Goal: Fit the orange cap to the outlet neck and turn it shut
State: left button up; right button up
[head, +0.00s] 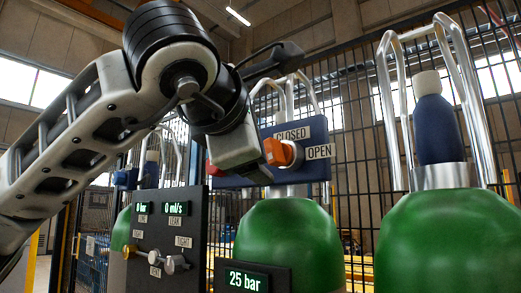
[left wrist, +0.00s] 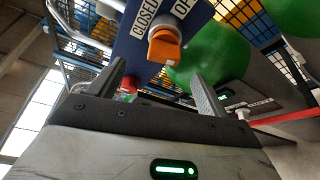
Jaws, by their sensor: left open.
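An orange block-shaped part (head: 279,152) with a grey round piece sits on the blue valve panel (head: 318,134), between the CLOSED and OPEN labels. It also shows in the left wrist view (left wrist: 164,46). I cannot tell whether it is the cap or a valve knob. A small red part (head: 214,169) shows at the panel's left; it also shows in the left wrist view (left wrist: 130,84). No outlet neck can be made out clearly. My left gripper (left wrist: 158,74) is open and empty, close in front of the panel; in the head view its fingers are mostly hidden. My right gripper is not in view.
Green gas cylinders (head: 287,236) stand behind, one large at the right (head: 447,240) with a metal guard. A dark control panel (head: 162,245) with knobs and readouts stands front left. A 25 bar display (head: 249,280) is below. A mesh fence (head: 345,110) closes the background.

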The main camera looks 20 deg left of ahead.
pick_arm(q)
jog(key=s, duration=0.2)
jog(key=s+a+b, duration=0.1)
jog(key=shift+s+a, duration=0.2)
jog(key=shift+s, duration=0.15)
dwell(0.6)
